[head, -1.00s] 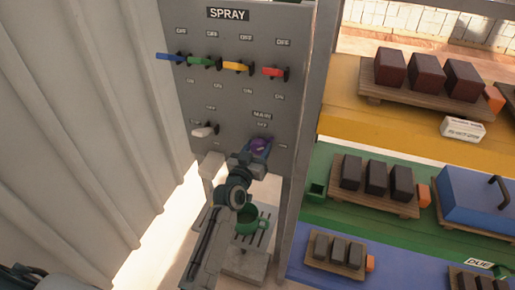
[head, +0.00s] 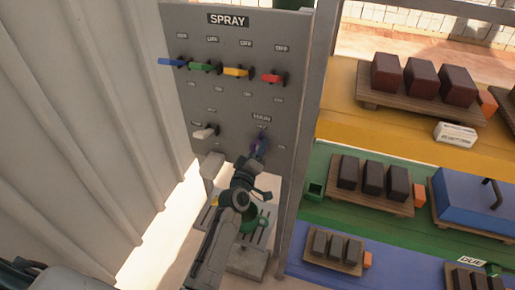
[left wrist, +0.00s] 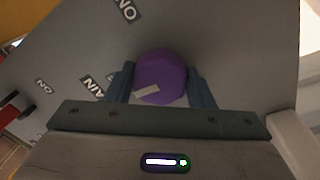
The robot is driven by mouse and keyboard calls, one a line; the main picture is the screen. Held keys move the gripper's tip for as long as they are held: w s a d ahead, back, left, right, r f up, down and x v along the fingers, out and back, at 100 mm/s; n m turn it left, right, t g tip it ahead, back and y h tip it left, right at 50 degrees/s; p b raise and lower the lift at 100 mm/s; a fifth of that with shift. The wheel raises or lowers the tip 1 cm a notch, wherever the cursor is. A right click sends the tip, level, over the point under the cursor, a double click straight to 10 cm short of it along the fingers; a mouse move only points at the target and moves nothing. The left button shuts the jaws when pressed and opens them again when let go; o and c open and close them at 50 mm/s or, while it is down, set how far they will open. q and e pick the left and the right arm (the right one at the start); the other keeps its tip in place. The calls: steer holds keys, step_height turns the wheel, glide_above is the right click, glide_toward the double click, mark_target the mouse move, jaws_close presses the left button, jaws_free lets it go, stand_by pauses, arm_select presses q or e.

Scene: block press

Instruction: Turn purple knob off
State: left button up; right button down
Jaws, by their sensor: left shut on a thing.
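The purple knob (head: 258,146) is on the grey SPRAY panel (head: 228,107), below the MAIN label. My left gripper (head: 258,150) reaches up to it from below and is shut on it. In the left wrist view the round purple knob (left wrist: 162,72) sits between the two blue-grey fingers of my left gripper (left wrist: 161,88). A pale mark on the knob lies at its lower left, on the side toward the MAIN label (left wrist: 94,86). An ON label (left wrist: 125,9) shows above the knob there. My right gripper is not in view.
Blue, green, yellow and red levers (head: 271,78) line the panel above, and a white lever (head: 205,133) is at left. A corrugated wall (head: 90,110) stands left. Shelves with dark blocks (head: 372,180) are right, beyond a grey post (head: 300,130).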

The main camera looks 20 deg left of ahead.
arm_select(q)
steer(key=shift+n, duration=0.6)
steer(key=shift+r, duration=0.1)
steer(key=o, duration=0.9)
steer(key=shift+c, duration=0.2)
steer(key=shift+o, duration=0.5)
steer(key=shift+a, duration=0.1)
steer(key=shift+s, duration=0.1)
